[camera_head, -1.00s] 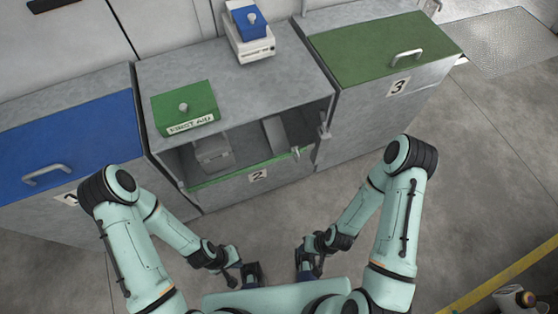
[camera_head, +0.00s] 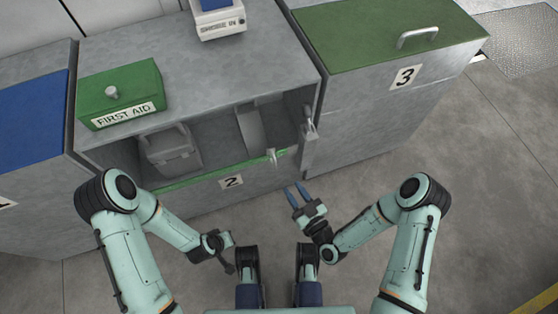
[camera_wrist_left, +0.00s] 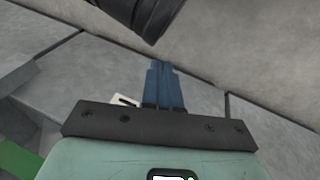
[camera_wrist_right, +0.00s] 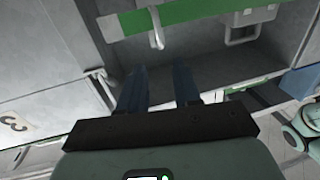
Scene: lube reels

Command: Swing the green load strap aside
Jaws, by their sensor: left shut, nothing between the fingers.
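The green load strap (camera_head: 215,170) runs across the front of the open compartment in cabinet 2, with a grey lever (camera_head: 271,156) near its right end. The strap (camera_wrist_right: 180,14) and lever (camera_wrist_right: 155,30) also show at the top of the right wrist view. My right gripper (camera_head: 293,187) is open and empty, below and right of the lever, its fingers pointing at the cabinet front. My left gripper (camera_wrist_left: 162,66) is shut and empty, low in front of the cabinet and away from the strap.
A grey box (camera_head: 170,150) sits inside the compartment behind the strap. A green first aid case (camera_head: 120,92) and a white device (camera_head: 218,22) stand on top. A grey latch (camera_head: 310,125) juts out at the right post. The floor in front is clear.

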